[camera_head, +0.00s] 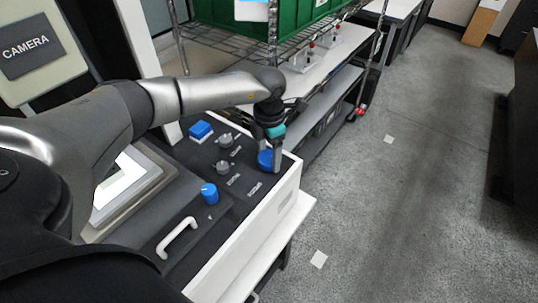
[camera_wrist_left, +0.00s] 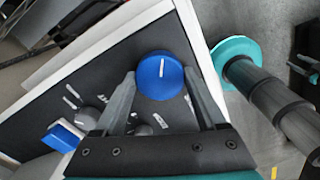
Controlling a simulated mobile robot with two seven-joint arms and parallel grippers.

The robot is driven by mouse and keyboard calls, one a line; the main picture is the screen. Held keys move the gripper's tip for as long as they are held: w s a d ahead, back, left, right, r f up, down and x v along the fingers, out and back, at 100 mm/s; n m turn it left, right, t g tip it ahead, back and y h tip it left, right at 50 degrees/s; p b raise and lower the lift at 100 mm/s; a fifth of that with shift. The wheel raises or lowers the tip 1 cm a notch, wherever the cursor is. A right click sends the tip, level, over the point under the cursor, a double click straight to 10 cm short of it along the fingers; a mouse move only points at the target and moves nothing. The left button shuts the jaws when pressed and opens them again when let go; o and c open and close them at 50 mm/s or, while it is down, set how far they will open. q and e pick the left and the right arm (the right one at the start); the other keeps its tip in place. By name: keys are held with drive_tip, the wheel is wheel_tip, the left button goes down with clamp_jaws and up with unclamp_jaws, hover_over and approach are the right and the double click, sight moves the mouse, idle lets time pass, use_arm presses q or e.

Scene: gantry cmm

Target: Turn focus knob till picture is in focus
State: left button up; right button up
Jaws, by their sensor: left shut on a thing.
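A round blue knob (camera_head: 265,160) stands at the far right corner of the dark control panel (camera_head: 235,205). My left gripper (camera_head: 275,155) reaches down on it from above. In the left wrist view the same blue knob (camera_wrist_left: 159,77), with a white pointer line, sits between the two fingers of my left gripper (camera_wrist_left: 160,82), which is shut on it. A second blue knob (camera_head: 209,193) stands nearer on the panel. A lit screen (camera_head: 125,187) is partly hidden by my left arm, and its picture shows only as a white patch. The panel labels are too small to read.
Two grey knobs (camera_head: 224,141) and a blue square button (camera_head: 200,130) are behind on the panel. A white handle (camera_head: 176,238) is in front. A wire rack with a green bin (camera_head: 300,15) stands behind. The grey floor at right is mostly clear.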

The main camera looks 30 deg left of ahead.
sight(269, 157)
use_arm(q)
drive_tip(key=shift+r, duration=0.1)
idle(0.3)
drive_tip(key=o, duration=1.3)
wheel_tip(269, 157, up, 15)
drive_tip(key=shift+r, duration=0.1)
